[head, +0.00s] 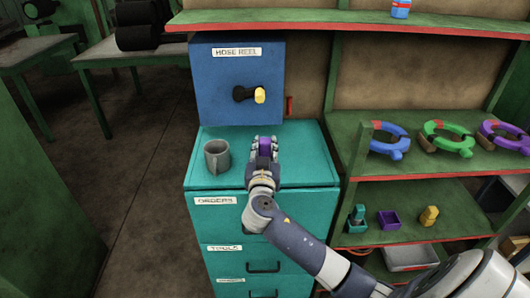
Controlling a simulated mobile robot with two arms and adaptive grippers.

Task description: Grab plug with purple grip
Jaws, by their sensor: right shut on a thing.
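The purple grip of a plug (265,145) shows between the fingers of my right gripper (264,143). My right gripper is shut on it above the teal cabinet top, in front of the blue hose reel box. The rest of the plug is hidden by the gripper. My right arm reaches in from the lower right. My left gripper is not in view.
A grey mug (217,157) stands left of my gripper on the teal cabinet (305,160). The blue hose reel box (215,85) stands behind, with a black and yellow fitting (258,95).

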